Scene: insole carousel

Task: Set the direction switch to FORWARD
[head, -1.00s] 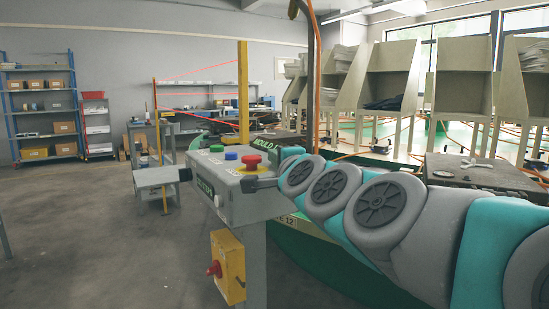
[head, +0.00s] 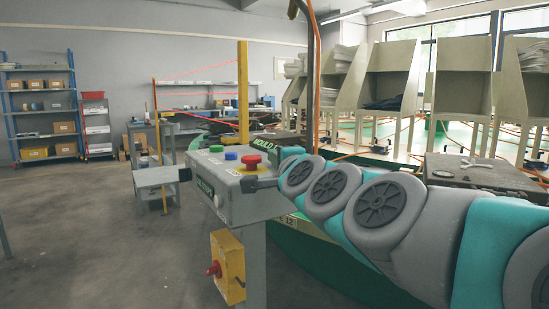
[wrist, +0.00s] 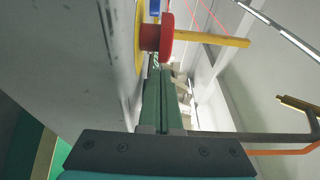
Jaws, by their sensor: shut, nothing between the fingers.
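A grey control box (head: 245,208) stands on a post and carries green, blue and red buttons on top. The red mushroom button (head: 251,162) sits on a yellow base and looms at the top of the wrist view (wrist: 166,36). A small pale knob (head: 217,200) is on the box's left face; I cannot tell whether it is the direction switch, and no FORWARD marking is readable.
A yellow switch box (head: 229,268) with a red knob hangs below on the post. A yellow pole (head: 243,90) rises behind the control box. The green carousel edge (head: 318,262) runs beneath my arm. Open floor (head: 110,245) lies to the left.

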